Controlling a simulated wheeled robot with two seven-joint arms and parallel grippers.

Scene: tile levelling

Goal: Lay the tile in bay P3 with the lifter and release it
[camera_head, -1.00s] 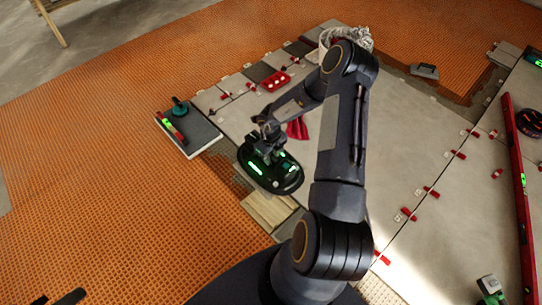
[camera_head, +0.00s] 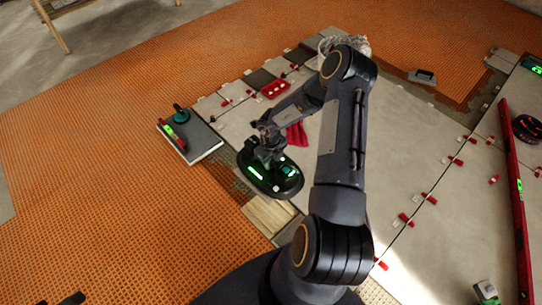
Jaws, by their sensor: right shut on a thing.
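My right gripper (camera_head: 266,140) is shut on the lifter (camera_head: 258,176), a black oval pad with green lights. The lifter is low over the left edge of the tiled area, beside a strip of ribbed bedding (camera_head: 226,172). A tile under the lifter cannot be made out; the pad and arm hide that spot. No P3 label is readable, so I cannot tell which bay is below. Small dark parts at the bottom left edge may be my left gripper (camera_head: 58,299); its state is unclear.
A grey slab (camera_head: 203,147) with a teal-handled tool (camera_head: 181,113) and a level (camera_head: 173,136) lies left. A red cloth (camera_head: 297,133) lies behind the lifter. Red clips dot the laid tiles (camera_head: 400,170). A long red level (camera_head: 517,195) lies right. Orange matting (camera_head: 100,190) is clear.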

